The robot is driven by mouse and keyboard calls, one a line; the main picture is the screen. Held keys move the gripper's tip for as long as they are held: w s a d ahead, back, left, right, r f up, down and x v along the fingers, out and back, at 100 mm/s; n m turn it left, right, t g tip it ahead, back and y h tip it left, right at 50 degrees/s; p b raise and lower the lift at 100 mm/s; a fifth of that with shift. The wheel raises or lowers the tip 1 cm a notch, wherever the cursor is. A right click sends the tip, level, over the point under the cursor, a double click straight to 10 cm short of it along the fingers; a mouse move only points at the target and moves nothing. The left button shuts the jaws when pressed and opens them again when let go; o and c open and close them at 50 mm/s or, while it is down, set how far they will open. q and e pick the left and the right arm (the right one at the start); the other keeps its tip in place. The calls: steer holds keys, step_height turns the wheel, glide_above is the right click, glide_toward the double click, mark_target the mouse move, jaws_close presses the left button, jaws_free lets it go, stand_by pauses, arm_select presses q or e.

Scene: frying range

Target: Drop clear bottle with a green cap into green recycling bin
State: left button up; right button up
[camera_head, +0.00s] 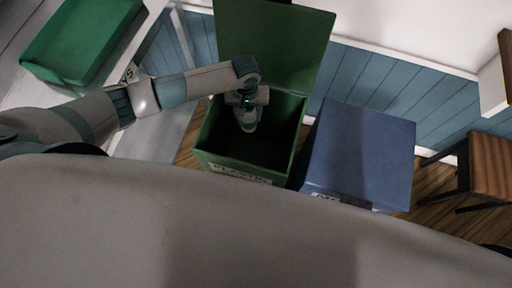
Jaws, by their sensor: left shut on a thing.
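The green recycling bin (233,167) stands in the upper middle with its lid (273,40) raised at the back and its dark inside showing. My left gripper (247,104) reaches in from the left and is over the bin's opening, pointing down. It is shut on the clear bottle (249,125), which hangs below the fingers over or inside the opening. The bottle looks pale, and its cap is mostly hidden by the fingers, with a little green near them. My right gripper is not in view.
A blue bin (360,152) with a closed lid stands right of the green one. A green tray or tub (82,40) is at the upper left. A wooden chair or stool (490,165) is at the right edge. A blue panelled wall (445,118) runs behind the bins.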

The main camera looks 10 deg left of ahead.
arm_select(q)
steer(key=o, duration=1.1)
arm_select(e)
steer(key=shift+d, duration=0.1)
arm_select(q)
steer(key=shift+r, duration=0.45)
step_height(320, 180, up, 5)
steer(key=shift+f+b, duration=0.1)
steer(key=shift+b, duration=0.65)
step_height(320, 180, up, 11)
steer(key=shift+f+b, duration=0.2)
steer(key=shift+b, duration=0.95)
steer(key=shift+r, duration=0.55)
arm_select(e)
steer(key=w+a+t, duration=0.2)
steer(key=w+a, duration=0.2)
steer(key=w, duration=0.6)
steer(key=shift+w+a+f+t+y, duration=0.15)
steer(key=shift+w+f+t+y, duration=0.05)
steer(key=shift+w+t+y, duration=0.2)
arm_select(q)
steer(key=shift+d, duration=0.1)
